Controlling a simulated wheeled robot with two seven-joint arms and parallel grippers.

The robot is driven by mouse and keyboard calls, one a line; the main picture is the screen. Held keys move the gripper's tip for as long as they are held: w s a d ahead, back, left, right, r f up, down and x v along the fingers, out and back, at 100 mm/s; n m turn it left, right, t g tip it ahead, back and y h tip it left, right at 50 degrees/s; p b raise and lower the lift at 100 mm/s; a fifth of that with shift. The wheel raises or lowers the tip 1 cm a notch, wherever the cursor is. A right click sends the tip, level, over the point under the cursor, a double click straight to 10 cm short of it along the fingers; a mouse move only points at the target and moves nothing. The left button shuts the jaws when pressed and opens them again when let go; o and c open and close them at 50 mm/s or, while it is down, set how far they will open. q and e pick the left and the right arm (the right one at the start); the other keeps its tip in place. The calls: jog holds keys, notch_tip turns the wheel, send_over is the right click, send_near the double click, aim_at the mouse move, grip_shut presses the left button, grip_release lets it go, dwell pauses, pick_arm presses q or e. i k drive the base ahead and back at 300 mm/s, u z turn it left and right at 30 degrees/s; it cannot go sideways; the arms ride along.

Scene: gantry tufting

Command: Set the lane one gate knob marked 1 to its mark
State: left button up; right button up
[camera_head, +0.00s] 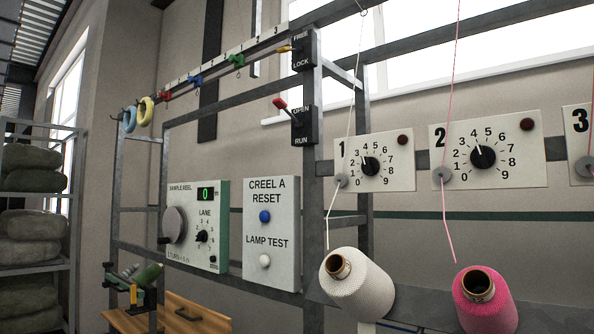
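The lane one gate knob (369,167) is a round black knob on a white plate (400,178) marked with a large 1. Digits 0 to 9 ring it. Its pale pointer line leans up and slightly left, roughly toward 4; the exact setting is too small to read. I cannot make out a separate target mark on the dial. A grey disc (341,180) sits at the plate's left edge with white yarn running by it. A dark red lamp (402,139) is at the plate's upper right. Neither of my grippers is in view.
Plate 2 (534,152) with a similar knob (483,157) is to the right. A white yarn cone (364,290) and a pink one (490,308) stand below. The creel reset panel (271,275) and sample reel box (190,250) are left. Red-handled OPEN/RUN lever (281,104) is above.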

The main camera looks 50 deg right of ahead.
aim_at(370, 166)
jog(key=i, duration=2.65)
jog(key=z, duration=3.3)
